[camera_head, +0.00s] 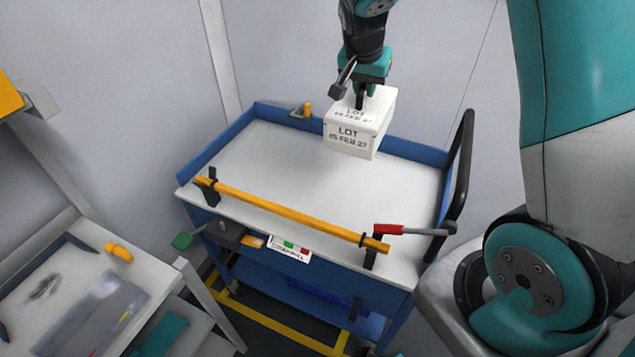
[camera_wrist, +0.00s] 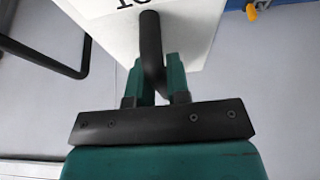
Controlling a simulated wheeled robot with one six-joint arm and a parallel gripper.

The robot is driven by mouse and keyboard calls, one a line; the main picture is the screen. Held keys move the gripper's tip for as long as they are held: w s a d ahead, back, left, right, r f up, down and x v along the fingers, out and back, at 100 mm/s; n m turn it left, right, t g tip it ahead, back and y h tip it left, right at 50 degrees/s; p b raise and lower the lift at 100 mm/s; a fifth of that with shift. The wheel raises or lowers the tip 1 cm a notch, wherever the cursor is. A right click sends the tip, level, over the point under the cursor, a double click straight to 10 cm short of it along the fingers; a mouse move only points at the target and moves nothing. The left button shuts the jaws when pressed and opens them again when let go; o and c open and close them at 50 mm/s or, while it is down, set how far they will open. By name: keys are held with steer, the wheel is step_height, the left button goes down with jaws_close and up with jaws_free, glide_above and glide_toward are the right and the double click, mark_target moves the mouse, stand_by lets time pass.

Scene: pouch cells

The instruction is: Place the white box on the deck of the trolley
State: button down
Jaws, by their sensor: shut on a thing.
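The white box (camera_head: 350,138), printed "LOT 05 FEB 27", hangs from my gripper (camera_head: 361,98) above the back right part of the trolley's deck (camera_head: 270,165). My gripper is shut on the box's dark handle at its top. The box looks roughly upright; its exact height above the deck is hard to tell. In the wrist view the green fingers (camera_wrist: 153,88) close on the dark curved handle (camera_wrist: 151,45), with the white box (camera_wrist: 195,40) beyond. The deck is pale with blue raised edges at the back and sides.
A yellow bar (camera_head: 290,214) on black brackets runs across the deck's front, with a red-gripped lever (camera_head: 390,229) at its right end. A black push handle (camera_head: 464,165) rises on the right. A small orange-topped item (camera_head: 307,110) sits at the back edge. A side table (camera_head: 75,285) stands left.

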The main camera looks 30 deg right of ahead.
step_height(320, 180, down, 3)
steer(key=shift+w+r+b, duration=0.1)
steer(key=shift+b, duration=0.85)
step_height(320, 180, down, 20)
steer(key=p, duration=0.4)
steer(key=shift+r, duration=0.15)
steer(key=c, duration=1.1)
jaws_free()
steer(key=shift+f, duration=0.2)
